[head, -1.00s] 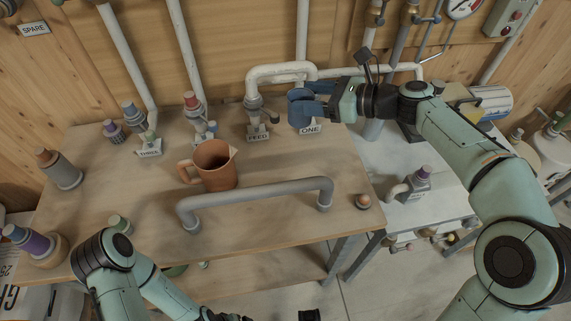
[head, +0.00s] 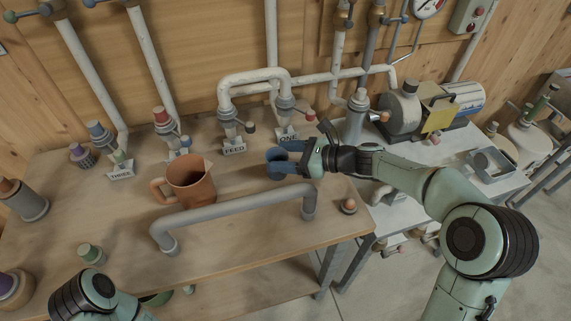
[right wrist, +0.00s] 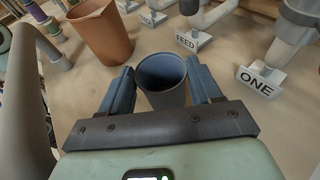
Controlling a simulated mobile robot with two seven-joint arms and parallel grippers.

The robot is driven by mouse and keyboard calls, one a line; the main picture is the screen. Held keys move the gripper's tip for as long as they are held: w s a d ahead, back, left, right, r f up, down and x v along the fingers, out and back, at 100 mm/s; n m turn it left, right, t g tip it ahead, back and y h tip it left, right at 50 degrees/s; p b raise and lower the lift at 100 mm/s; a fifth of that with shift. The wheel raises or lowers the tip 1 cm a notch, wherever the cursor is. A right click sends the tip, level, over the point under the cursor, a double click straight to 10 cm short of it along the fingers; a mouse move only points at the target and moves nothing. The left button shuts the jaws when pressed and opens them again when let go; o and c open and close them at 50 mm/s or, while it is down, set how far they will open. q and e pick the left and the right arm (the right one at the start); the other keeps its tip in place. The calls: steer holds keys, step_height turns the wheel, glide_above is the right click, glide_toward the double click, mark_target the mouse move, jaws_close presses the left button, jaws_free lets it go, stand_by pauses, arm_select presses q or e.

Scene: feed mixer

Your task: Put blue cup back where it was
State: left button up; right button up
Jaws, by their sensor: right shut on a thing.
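The blue cup (right wrist: 162,80) is upright between the two fingers of my right gripper (right wrist: 163,92) in the right wrist view. My right gripper also shows in the head view (head: 285,166), shut on the cup, over the table just in front of the ONE sign (head: 287,134).
An orange-brown pitcher (head: 190,182) stands left of the cup. A grey pipe handle (head: 235,209) runs along the front of the wooden table (head: 245,252). The FEED sign (head: 234,147) and pipes stand behind. A small orange-topped knob (head: 348,205) sits near the right edge.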

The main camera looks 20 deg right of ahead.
steer(key=shift+f, duration=1.45)
steer(key=shift+f+b, duration=0.2)
steer(key=shift+b, duration=0.1)
steer(key=o, duration=1.1)
steer(key=shift+r, duration=0.15)
steer(key=shift+s+d+r, duration=0.1)
steer(key=shift+d+r, duration=0.05)
steer(key=shift+d, duration=0.05)
steer(key=v, duration=1.1)
steer(key=shift+s+d+p, duration=0.2)
steer(key=shift+d+p, duration=0.05)
steer(key=shift+p, duration=0.1)
